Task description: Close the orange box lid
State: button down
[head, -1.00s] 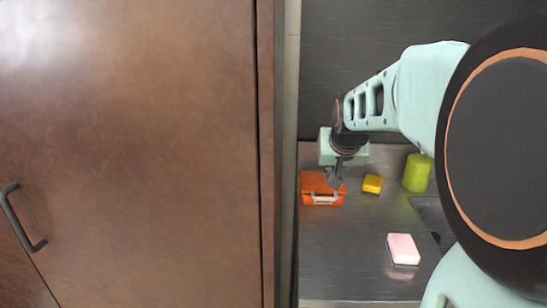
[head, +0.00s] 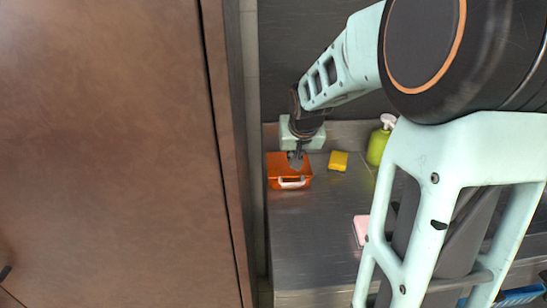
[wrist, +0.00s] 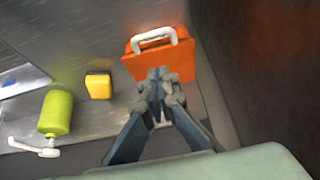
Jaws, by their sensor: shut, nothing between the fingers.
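The orange box (head: 276,180) sits on the dark metal counter at its back left corner, close to the tall brown cabinet. Its white handle (head: 292,183) faces the front. In the wrist view the orange box (wrist: 178,62) shows with its white handle (wrist: 152,37) at the far edge. My gripper (head: 296,163) is shut and empty, with its fingertips at the back part of the box. In the wrist view the shut fingertips (wrist: 159,76) overlap the near edge of the orange surface. I cannot tell whether they touch it. The lid looks down or nearly down; any gap is hidden.
A yellow sponge (head: 338,161) lies right of the box, and a green pump bottle (head: 377,147) stands farther right. A pink block (head: 361,228) is partly hidden by my arm. The brown cabinet (head: 110,150) blocks the left. The counter (head: 312,235) in front of the box is clear.

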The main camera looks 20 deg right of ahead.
send_over(292, 184)
jog(key=f, duration=0.4)
jog(key=shift+w+f+b, duration=0.2)
jog(key=shift+w+b, duration=0.1)
jog(key=shift+b, duration=0.05)
jog(key=shift+s+a+f, duration=0.1)
jog(key=shift+s+f, duration=0.15)
jog(key=shift+f, duration=0.65)
jog(key=shift+s+f, duration=0.25)
jog(key=shift+f, duration=0.6)
jog(key=shift+b, duration=0.3)
jog(key=f+b, duration=0.2)
jog(key=b, duration=0.1)
jog(key=shift+s+t, duration=0.2)
jog(key=shift+t, duration=0.1)
jog(key=shift+s+b, duration=0.1)
jog(key=shift+b, duration=0.25)
jog(key=shift+r, duration=0.1)
